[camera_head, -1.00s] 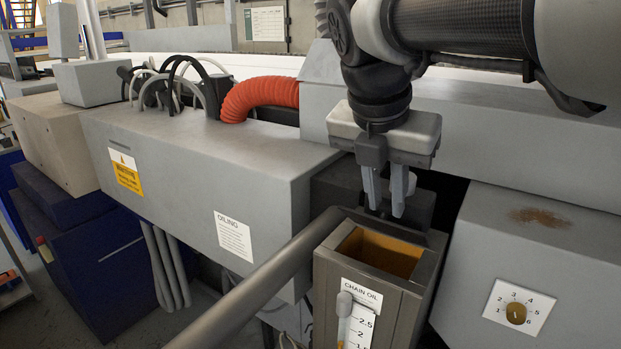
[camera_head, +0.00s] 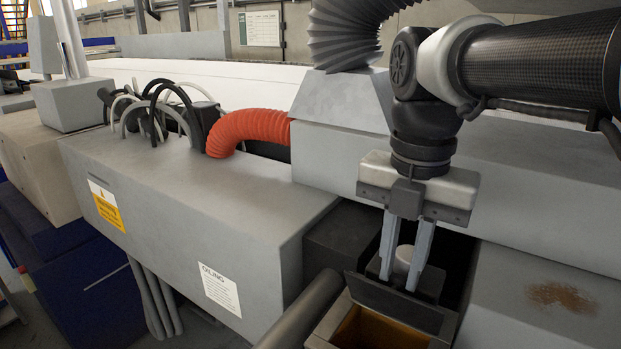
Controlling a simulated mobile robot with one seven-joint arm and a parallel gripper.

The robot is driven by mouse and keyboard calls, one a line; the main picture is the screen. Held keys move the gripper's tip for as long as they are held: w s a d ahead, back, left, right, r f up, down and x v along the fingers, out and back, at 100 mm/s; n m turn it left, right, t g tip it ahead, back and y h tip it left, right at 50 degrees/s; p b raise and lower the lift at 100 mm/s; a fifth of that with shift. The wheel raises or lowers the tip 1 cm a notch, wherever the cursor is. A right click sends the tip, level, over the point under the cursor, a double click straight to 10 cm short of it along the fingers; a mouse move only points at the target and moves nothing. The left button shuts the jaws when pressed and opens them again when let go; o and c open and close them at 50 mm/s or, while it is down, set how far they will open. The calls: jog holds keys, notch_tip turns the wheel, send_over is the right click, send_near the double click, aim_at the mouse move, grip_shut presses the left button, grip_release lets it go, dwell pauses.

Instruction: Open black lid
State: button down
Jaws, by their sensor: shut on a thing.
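The black lid (camera_head: 393,304) stands tilted up along the back edge of the chain oil box (camera_head: 326,328), whose orange-brown inside shows in front of it. My gripper (camera_head: 399,283) points down behind the lid's upper edge, with its two grey fingers a little apart and shut on part of the lid. A pale grey cylinder (camera_head: 403,259) shows between the fingers; I cannot tell whether they touch it. The fingertips' exact contact is partly hidden. The lower part of the box is out of view.
A dark round bar (camera_head: 302,312) runs just left of the box. A grey housing with an oiling label (camera_head: 219,289) stands left. A grey ledge with a rust stain (camera_head: 561,297) lies right. An orange hose (camera_head: 250,130) and grey bellows (camera_head: 345,35) are behind.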

jog(key=c, duration=1.6)
grip_release()
notch_tip(320, 180, up, 18)
jog(key=shift+s+f+p, duration=0.1)
jog(key=shift+f+p, duration=0.15)
jog(key=shift+p, duration=0.7)
